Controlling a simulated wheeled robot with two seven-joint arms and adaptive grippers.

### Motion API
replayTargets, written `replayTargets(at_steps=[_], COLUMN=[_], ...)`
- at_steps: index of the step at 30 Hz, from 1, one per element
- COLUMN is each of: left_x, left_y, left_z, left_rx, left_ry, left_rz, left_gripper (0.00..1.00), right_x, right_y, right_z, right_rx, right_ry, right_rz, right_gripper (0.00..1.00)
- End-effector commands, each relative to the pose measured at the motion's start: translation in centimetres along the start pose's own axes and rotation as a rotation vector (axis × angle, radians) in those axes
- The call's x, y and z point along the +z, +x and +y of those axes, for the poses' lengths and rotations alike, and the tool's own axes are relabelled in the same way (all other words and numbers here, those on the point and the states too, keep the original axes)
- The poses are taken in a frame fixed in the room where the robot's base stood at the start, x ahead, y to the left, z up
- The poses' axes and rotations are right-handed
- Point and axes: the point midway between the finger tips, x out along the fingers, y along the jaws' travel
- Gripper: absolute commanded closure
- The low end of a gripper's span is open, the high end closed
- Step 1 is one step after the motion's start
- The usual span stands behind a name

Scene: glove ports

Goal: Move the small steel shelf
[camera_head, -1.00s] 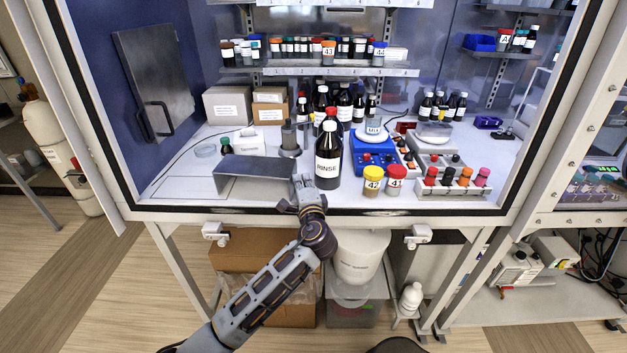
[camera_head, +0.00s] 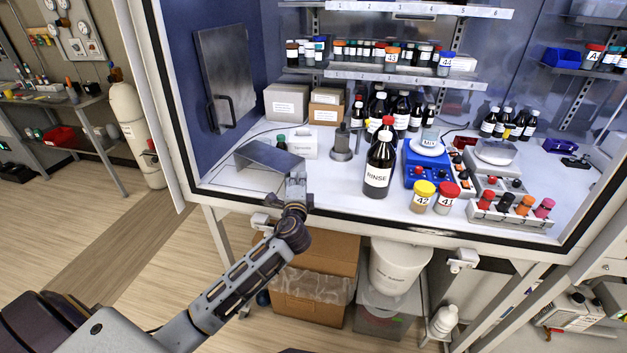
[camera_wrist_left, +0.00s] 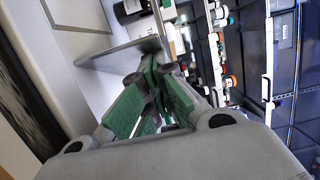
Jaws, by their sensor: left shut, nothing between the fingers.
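The small steel shelf (camera_head: 268,156) is a bent grey metal sheet standing on the white cabinet floor, at the left near the front edge. My left gripper (camera_head: 296,176) is shut and empty at the shelf's right end. I cannot tell from the head view whether it touches. In the left wrist view the green-padded fingers (camera_wrist_left: 152,95) are together, and the shelf's grey edge (camera_wrist_left: 118,52) lies just beyond them. My right gripper is not in view.
A RINSE bottle (camera_head: 378,168) stands right of the gripper, with jars 42 (camera_head: 423,197) and 41 (camera_head: 447,197) beside it. A white box (camera_head: 302,145) and steel cylinder (camera_head: 343,143) stand behind.

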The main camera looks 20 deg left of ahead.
Motion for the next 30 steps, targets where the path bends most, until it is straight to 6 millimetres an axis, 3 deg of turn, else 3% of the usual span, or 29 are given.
replayTargets(at_steps=[6, 12, 22, 30], left_x=[3.5, 5.3, 5.4, 5.3], left_y=[0.8, 1.3, 1.3, 1.0], left_z=[-0.1, -0.1, -0.1, 0.0], left_rx=[0.0, -0.001, -0.001, 0.0], left_ry=[0.003, 0.001, 0.0, 0.0], left_rz=[-0.003, -0.001, 0.0, 0.0], left_gripper=[1.0, 1.0, 1.0, 1.0], right_x=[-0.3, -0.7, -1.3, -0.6], right_y=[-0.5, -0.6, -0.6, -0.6], right_z=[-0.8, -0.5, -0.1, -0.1], right_rx=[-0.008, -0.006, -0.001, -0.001], right_ry=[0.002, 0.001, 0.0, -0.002], right_rz=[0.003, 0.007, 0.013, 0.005], right_gripper=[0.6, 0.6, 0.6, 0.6])
